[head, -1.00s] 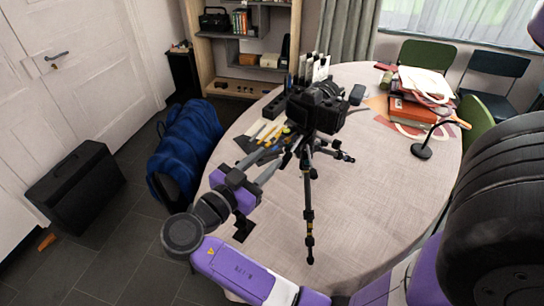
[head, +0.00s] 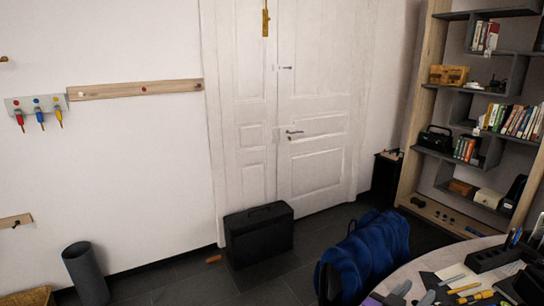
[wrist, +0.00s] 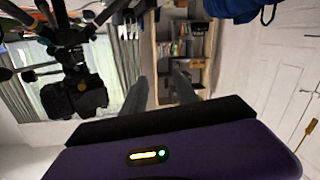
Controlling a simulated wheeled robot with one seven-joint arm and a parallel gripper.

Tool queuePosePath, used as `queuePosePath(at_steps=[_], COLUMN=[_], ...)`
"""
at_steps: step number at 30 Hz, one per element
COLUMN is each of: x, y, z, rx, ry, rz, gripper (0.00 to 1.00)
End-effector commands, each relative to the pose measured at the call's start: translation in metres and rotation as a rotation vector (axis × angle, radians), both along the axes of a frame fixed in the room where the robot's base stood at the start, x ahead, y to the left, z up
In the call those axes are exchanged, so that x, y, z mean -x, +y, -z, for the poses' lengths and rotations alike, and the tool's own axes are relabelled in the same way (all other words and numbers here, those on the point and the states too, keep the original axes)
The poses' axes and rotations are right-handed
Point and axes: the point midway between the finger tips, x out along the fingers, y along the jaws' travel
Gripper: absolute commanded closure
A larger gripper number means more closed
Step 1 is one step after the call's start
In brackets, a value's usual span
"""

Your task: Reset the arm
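In the wrist view, which is upside down, my gripper (wrist: 160,80) shows as two grey fingers held apart. Nothing sits between them; the bookshelf shows through the gap. A black camera on a tripod (wrist: 76,94) hangs inverted at the left of the wrist view, to the side of the fingers and apart from them. In the head view my gripper cannot be made out.
A blue bag (head: 365,255) and a black case (head: 258,234) stand on the floor. A white door (head: 318,130) and a bookshelf (head: 418,95) are behind. Pens and a black organizer (head: 490,258) lie on the table. A dark bin (head: 86,272) stands at left.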

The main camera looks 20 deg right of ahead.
Motion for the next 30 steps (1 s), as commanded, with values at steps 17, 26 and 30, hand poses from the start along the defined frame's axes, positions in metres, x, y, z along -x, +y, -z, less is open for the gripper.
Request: queuePosePath(at_steps=[17, 26, 30], x=[0.038, 0.136, 0.18], y=[0.221, 0.263, 0.265], z=[0.074, 0.035, 0.023], rx=[-0.06, -0.087, -0.146], ry=[0.08, -0.073, -0.101], rz=[-1.114, -1.265, -1.278], gripper=[0.65, 0.65, 0.65])
